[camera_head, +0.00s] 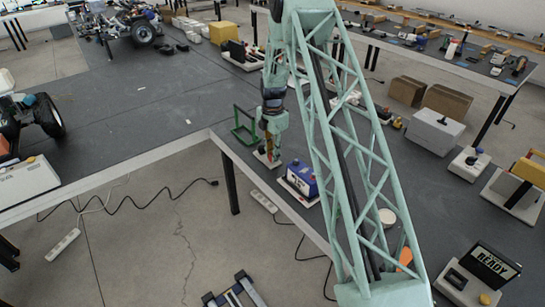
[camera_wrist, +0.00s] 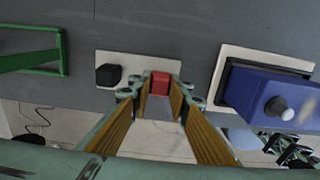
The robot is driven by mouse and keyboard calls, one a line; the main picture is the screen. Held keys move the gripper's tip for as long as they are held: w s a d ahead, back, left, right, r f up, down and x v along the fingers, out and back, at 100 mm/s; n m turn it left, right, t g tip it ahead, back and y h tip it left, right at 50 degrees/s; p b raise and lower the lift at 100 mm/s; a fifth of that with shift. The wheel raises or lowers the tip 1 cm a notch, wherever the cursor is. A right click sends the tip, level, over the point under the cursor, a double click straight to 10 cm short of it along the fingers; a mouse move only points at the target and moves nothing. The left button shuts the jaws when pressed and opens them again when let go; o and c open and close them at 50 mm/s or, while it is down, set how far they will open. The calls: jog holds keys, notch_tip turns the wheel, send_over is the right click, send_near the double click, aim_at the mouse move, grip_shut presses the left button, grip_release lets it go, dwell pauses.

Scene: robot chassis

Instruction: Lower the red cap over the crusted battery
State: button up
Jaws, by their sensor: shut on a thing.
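My gripper (camera_wrist: 158,95) is shut on the red cap (camera_wrist: 160,83), which shows between its fingertips in the wrist view. In the head view my gripper (camera_head: 268,140) points down near the bench's front edge, left of the blue battery (camera_head: 301,178). The cap is apart from the battery. The cap's underside is hidden.
A pale plate (camera_wrist: 150,62) with a black block (camera_wrist: 108,75) lies close to the gripper. A green frame (camera_wrist: 32,58) stands to its left. The dark bench (camera_head: 160,100) is mostly clear at left. A sign reading READY (camera_head: 490,264) is at the lower right.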

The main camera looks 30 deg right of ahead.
jog(key=shift+r, duration=1.25)
jog(key=shift+s+r, duration=0.1)
jog(key=shift+s, duration=0.1)
jog(key=s+a, duration=0.1)
jog(key=s, duration=0.4)
jog(key=s+a+r, duration=0.1)
jog(key=s+a, duration=0.1)
jog(key=s, duration=0.3)
jog(key=s+a, duration=0.2)
jog(key=s, duration=0.2)
jog(key=shift+s+r, duration=0.25)
jog(key=shift+s, duration=0.15)
jog(key=shift+r, duration=0.1)
